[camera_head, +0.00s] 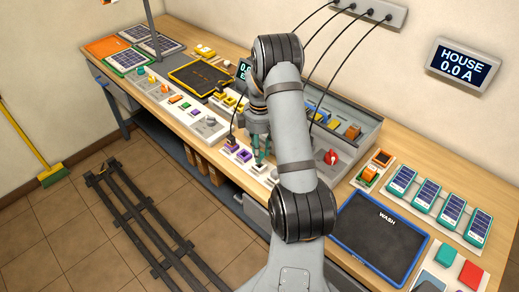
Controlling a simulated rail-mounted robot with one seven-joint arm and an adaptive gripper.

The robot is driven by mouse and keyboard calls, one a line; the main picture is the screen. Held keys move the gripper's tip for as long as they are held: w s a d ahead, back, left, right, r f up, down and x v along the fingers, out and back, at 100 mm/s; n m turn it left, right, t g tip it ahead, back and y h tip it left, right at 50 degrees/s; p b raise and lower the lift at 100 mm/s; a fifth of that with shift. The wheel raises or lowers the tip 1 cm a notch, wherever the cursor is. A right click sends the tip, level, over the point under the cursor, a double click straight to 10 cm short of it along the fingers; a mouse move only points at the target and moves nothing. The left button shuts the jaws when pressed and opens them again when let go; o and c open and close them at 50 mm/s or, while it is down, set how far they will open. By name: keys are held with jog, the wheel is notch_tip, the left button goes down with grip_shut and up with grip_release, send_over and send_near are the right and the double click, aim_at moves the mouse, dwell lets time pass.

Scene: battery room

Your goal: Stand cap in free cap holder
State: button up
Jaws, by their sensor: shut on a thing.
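My gripper (262,152) points down over the front part of the bench, partly behind my own forearm. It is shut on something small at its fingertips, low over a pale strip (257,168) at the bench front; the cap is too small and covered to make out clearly. Just left of it stands a pale holder strip with purple pieces (231,147). Farther left, another pale strip carries small orange and purple pieces (186,104). I cannot tell which cap holder is free, nor whether the held thing touches the strip.
A blue-edged black mat marked WASH (380,238) lies at the right, with several teal-framed panels (426,198) beyond it. A grey tray (355,119) with coloured parts and a red knob (331,157) stand behind my arm. Black cables (317,85) hang from the wall socket.

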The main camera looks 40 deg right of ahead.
jog(key=shift+f+b, duration=0.6)
jog(key=shift+f, duration=0.6)
jog(key=shift+f+b, duration=0.6)
jog(key=shift+b, duration=0.05)
dwell(0.6)
jog(key=o, duration=0.6)
notch_tip(320, 180, up, 11)
jog(key=p, duration=0.9)
jog(key=shift+r, duration=0.1)
notch_tip(320, 180, down, 10)
jog(key=b, duration=0.8)
jog(key=shift+f, duration=0.2)
jog(key=shift+r, duration=0.15)
